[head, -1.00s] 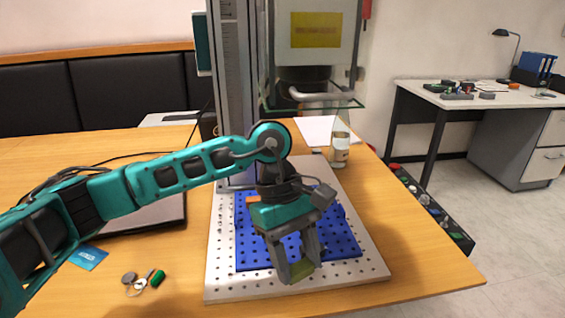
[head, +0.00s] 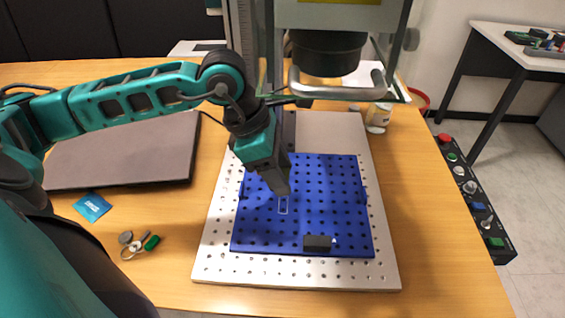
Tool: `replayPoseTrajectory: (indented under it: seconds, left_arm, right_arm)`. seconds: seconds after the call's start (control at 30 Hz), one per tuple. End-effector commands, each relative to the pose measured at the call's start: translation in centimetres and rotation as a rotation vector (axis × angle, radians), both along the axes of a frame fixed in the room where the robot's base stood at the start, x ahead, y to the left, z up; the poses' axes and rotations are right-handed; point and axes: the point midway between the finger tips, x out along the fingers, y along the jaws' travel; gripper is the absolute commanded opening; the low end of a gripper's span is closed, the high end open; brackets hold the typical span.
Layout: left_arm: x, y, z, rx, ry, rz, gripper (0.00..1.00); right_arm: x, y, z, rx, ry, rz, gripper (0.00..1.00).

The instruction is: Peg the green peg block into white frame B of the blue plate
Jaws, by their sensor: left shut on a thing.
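The blue plate (head: 345,185), with a grid of holes, lies on the pale perforated base plate. A small white frame outline (head: 283,205) is marked on the blue plate, just in front of my left gripper's tips; I cannot read a letter on it. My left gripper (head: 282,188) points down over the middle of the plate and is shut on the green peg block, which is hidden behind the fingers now. I cannot tell whether the block touches the plate. My right gripper is not in view.
A dark block (head: 318,242) sits near the plate's front edge, with a small white mark at its right. The marker head (head: 328,58) and its handle (head: 337,88) overhang the back. A closed laptop (head: 125,150), keys (head: 135,245) and a jar (head: 378,118) lie around.

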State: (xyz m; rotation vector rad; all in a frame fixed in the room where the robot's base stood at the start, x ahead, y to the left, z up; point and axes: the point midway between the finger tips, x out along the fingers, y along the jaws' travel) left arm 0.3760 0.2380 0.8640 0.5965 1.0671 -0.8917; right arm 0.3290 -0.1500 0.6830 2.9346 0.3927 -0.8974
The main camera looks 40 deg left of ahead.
Motion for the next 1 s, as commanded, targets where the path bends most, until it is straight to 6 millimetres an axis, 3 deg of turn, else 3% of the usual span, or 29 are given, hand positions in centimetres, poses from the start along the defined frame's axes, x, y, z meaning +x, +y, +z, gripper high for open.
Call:
replayPoseTrajectory:
  seconds: [0.5,1.0]
  left_arm:
    - [0.0,0.0,-5.0,0.0,0.0,-0.002,0.21]
    - [0.0,0.0,-5.2,0.0,0.0,-0.002,0.21]
  right_arm:
    - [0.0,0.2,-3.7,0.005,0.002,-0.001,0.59]
    - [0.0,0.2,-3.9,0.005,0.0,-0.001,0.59]
